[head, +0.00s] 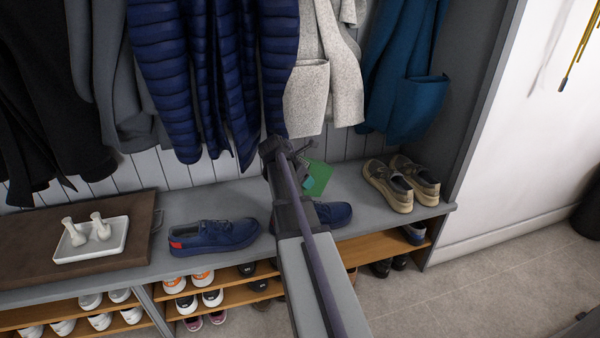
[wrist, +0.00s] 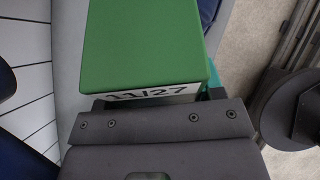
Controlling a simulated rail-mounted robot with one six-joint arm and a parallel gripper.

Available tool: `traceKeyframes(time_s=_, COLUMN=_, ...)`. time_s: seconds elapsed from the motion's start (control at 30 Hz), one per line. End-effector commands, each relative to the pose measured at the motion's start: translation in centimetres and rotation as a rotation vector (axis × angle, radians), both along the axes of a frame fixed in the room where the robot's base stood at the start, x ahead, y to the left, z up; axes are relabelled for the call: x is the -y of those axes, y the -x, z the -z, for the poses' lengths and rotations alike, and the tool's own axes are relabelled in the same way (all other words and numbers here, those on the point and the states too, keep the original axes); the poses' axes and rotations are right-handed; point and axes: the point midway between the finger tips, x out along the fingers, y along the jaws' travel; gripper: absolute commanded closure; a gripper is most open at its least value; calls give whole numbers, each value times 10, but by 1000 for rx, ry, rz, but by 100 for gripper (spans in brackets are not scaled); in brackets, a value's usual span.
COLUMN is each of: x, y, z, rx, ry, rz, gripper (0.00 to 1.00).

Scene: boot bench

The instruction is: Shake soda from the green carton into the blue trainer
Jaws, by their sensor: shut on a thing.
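The green carton (head: 319,177) is held in my gripper (head: 303,163), tilted above the bench. In the wrist view the green carton (wrist: 145,42) fills the upper middle, with a white strip printed "11/27" beside the dark gripper body. Its opening is not visible. One blue trainer (head: 332,213) is below the carton, partly hidden behind my arm. The other blue trainer (head: 214,236), with a red heel patch, stands to the left on the bench. I see no soda falling.
Coats hang close behind, including a navy quilted jacket (head: 180,70). Tan shoes (head: 402,183) stand on the bench (head: 350,187) at right. A brown board (head: 40,260) bears a white tray (head: 92,254) at left. Shelves below hold several shoes.

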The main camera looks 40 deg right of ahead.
Motion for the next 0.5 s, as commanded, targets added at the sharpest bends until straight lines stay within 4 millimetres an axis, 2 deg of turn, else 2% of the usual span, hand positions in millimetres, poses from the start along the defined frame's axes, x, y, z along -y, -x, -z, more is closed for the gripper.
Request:
traceKeyframes(time_s=0.03, x=3, y=-1, z=-9, rx=2, ry=-44, rz=3, gripper=86)
traceKeyframes(time_s=0.27, x=7, y=-1, z=-18, rx=18, ry=-325, rz=3, gripper=86)
traceKeyframes(time_s=0.5, x=4, y=-2, z=-25, rx=46, ry=-835, rz=2, gripper=86)
